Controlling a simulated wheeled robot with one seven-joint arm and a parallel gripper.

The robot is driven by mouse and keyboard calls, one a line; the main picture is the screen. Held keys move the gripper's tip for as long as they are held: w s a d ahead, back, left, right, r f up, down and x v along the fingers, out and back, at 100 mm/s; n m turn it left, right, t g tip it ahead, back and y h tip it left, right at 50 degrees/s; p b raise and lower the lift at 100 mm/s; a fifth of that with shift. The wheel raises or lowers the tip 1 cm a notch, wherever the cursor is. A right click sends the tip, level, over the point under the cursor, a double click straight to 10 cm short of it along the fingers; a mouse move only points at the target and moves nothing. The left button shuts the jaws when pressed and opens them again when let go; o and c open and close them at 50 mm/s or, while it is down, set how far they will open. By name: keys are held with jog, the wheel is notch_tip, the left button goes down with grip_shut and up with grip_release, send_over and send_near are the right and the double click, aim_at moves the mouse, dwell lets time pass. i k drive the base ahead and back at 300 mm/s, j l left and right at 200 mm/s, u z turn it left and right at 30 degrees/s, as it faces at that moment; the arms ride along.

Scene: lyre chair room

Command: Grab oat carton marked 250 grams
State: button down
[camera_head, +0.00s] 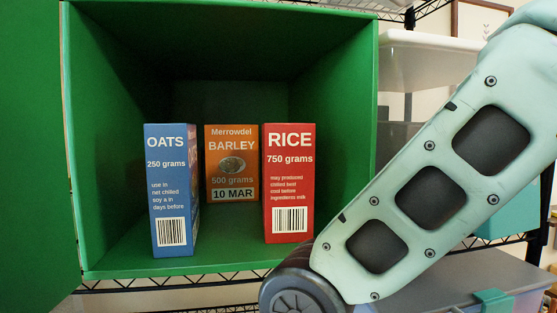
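The blue oats carton (166,200), marked "OATS" and "250 grams", stands upright at the left front inside an open green cabinet (338,215). Its front label and barcode face me. My gripper is not in view. Part of my arm crosses the right side of the picture, in front of the cabinet's lower right edge and apart from the oats carton.
An orange barley box (231,192) stands farther back in the middle. A red rice box (289,180) stands at the right front. The cabinet's green door (30,150) is open at the left. A pale storage bin (425,65) sits on the rack at the right.

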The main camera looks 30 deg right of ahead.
aim_at(171, 149)
jog(key=l+u, duration=0.15)
jog(key=u, duration=0.3)
jog(key=k+l+u, duration=0.1)
jog(key=u, duration=0.35)
jog(key=k+u, duration=0.1)
jog(key=u, duration=0.35)
jog(key=k+l+u, duration=0.15)
jog(key=u, duration=0.2)
jog(key=k+u, duration=0.3)
jog(key=k+l+z, duration=0.15)
jog(key=i+l, duration=0.1)
